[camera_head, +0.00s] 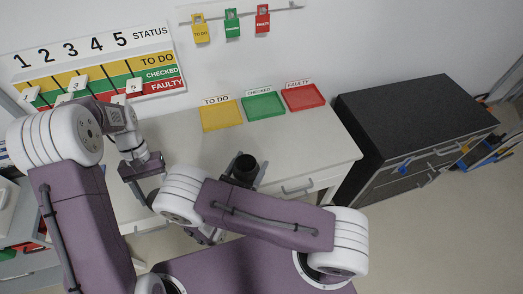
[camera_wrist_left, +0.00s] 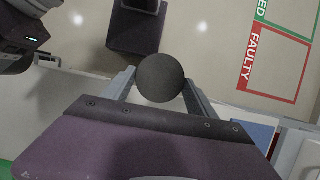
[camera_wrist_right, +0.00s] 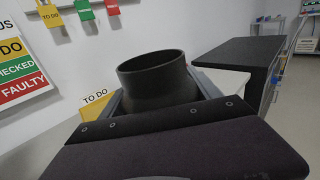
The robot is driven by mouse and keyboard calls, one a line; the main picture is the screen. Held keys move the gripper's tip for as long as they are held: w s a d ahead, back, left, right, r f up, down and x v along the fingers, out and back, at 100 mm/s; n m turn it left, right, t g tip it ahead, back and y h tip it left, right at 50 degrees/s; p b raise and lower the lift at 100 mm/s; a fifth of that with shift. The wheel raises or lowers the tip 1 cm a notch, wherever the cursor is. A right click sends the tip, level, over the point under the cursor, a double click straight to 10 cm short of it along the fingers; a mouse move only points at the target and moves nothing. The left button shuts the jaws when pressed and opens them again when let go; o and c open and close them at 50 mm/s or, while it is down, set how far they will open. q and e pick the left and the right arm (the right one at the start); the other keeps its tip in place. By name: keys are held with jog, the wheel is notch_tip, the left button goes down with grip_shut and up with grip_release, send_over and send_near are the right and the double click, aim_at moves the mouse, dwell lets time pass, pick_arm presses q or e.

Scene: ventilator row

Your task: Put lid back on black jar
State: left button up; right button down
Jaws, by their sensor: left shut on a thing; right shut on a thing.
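The black jar (camera_head: 246,163) is held up by my right gripper (camera_head: 240,178) in the head view, partly hidden by my right forearm. In the right wrist view the open-topped black jar (camera_wrist_right: 156,82) stands slightly tilted between the fingers of my right gripper (camera_wrist_right: 163,98), its rim bare. In the left wrist view a dark round lid (camera_wrist_left: 160,77) sits between the fingers of my left gripper (camera_wrist_left: 160,88), which is shut on it. In the head view my left gripper (camera_head: 142,170) is left of the jar, clearly apart from it; the lid cannot be made out there.
The white table (camera_head: 190,140) carries a yellow tray (camera_head: 221,116), a green tray (camera_head: 264,105) and a red tray (camera_head: 303,97) at its back. A black-topped cabinet (camera_head: 410,110) stands to the right. A status board (camera_head: 100,65) hangs on the wall. The table's right front is clear.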

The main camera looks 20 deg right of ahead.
jog(key=a+n+t+y, duration=0.1)
jog(key=a+y, duration=0.1)
jog(key=a, duration=0.4)
jog(key=shift+w+a+r+n+t, duration=0.3)
jog(key=shift+w+a+r, duration=0.1)
pick_arm(q)
jog(key=n, duration=0.1)
jog(key=n+h, duration=0.1)
jog(key=shift+s+d+r+n, duration=0.1)
jog(key=shift+d+r+n, duration=0.05)
jog(key=shift+d+n, duration=0.2)
jog(key=d+r+n+t+h, duration=0.1)
jog(key=d+r+n, duration=0.3)
jog(key=d, duration=0.6)
jog(key=w+d+r+n+h, duration=0.1)
jog(key=d+r+n, duration=0.3)
jog(key=d+r, duration=0.5)
jog(key=shift+d+r+t+h, duration=0.15)
jog(key=shift+d+t+h, duration=0.25)
jog(key=shift+d, duration=0.1)
jog(key=shift+n, duration=0.25)
